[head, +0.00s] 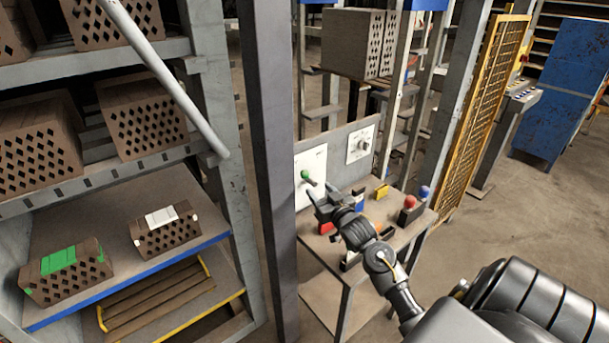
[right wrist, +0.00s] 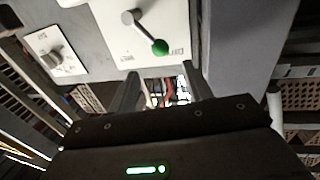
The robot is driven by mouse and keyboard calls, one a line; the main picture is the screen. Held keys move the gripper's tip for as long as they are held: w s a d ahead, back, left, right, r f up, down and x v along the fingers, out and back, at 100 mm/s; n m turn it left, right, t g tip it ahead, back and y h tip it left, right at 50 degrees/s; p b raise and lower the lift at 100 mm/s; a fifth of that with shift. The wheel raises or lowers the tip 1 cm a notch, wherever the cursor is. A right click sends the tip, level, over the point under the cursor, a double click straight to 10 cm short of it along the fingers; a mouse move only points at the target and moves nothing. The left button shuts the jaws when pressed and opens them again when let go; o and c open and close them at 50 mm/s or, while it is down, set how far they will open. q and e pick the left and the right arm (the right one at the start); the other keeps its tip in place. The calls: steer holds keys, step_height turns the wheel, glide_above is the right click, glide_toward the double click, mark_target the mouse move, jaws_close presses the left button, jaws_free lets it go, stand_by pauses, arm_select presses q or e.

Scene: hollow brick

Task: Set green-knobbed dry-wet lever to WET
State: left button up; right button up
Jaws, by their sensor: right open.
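The green-knobbed lever (head: 305,175) sits on a white plate on a grey upright panel in the head view. Its knob points up and left from the pivot. In the right wrist view, which is turned over, the green knob (right wrist: 160,47) lies below and right of its pivot. The small labels on the plate (right wrist: 105,35) are too blurred to read. My right gripper (head: 322,192) is open just in front of the plate, below and right of the knob. Its two fingers (right wrist: 163,88) are apart, with the knob beyond them and nothing held. My left gripper is out of view.
A round dial (head: 362,145) is right of the lever. The desk below carries a red knob (head: 409,202), a blue knob (head: 425,192) and a yellow block (head: 381,191). A grey post (head: 277,150) stands close left, beside shelves of hollow bricks (head: 143,118).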

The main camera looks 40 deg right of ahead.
mark_target(307, 176)
steer(key=p+x, duration=0.2)
steer(key=x, duration=0.8)
steer(key=shift+w+d+p, duration=0.1)
steer(key=shift+w+p, duration=0.2)
steer(key=shift+w, duration=0.1)
steer(key=shift+c, duration=0.4)
jaws_close()
